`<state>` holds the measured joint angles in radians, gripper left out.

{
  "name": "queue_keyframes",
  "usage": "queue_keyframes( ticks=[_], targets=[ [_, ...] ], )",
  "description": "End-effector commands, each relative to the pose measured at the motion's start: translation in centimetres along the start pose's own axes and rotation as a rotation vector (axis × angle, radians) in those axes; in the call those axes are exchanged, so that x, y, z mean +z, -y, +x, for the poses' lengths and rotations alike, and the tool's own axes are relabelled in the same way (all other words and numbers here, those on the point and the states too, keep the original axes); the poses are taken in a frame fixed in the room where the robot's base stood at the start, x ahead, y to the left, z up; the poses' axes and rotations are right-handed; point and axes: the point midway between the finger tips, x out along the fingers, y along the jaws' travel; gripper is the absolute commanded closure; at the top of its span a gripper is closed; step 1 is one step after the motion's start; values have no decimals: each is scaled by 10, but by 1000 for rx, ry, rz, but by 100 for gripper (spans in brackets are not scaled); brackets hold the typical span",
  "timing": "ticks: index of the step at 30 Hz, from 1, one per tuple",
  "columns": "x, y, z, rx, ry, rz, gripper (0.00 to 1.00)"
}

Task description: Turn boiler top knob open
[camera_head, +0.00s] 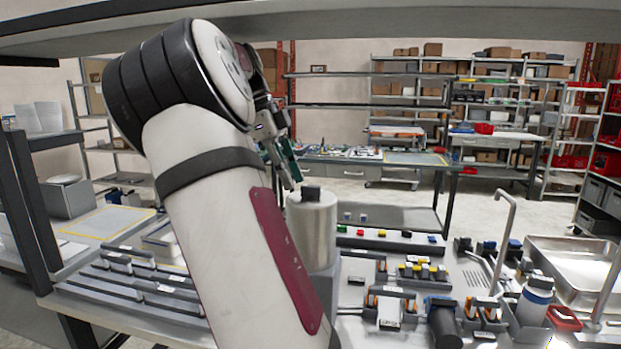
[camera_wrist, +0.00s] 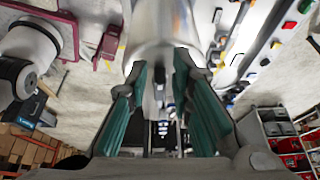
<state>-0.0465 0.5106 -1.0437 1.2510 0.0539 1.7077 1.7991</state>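The boiler (camera_head: 312,232) is a pale metallic cylinder standing on the bench, partly hidden by my arm in the head view. Its top knob (camera_head: 311,193) is a small dark block on the lid. My gripper (camera_head: 292,180) is just above and left of the knob, pointing down, with green finger pads. In the wrist view my gripper (camera_wrist: 160,72) has its two fingers apart. The shiny boiler body (camera_wrist: 160,32) shows beyond the fingertips. I cannot make out the knob clearly there, nor whether a finger touches it.
A strip of coloured buttons (camera_head: 388,240) lies right of the boiler. Clamps, small fittings and a white bottle (camera_head: 535,300) crowd the bench front. A metal tray (camera_head: 575,262) is at the right. A dark shelf edge (camera_head: 400,20) spans overhead.

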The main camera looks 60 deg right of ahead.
Motion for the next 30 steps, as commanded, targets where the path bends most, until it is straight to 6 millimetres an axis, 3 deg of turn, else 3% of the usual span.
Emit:
queue_keyframes(
  ticks=[3, 8, 21, 25, 30],
  targets=[
    [-22, -1, 8, 2, 1, 0, 79],
    [-39, -1, 16, 2, 1, -1, 79],
    [-36, 0, 27, -2, 0, -1, 79],
    [-36, 0, 27, -1, 0, -1, 100],
    [-36, 0, 27, -1, 0, -2, 100]
  ],
)
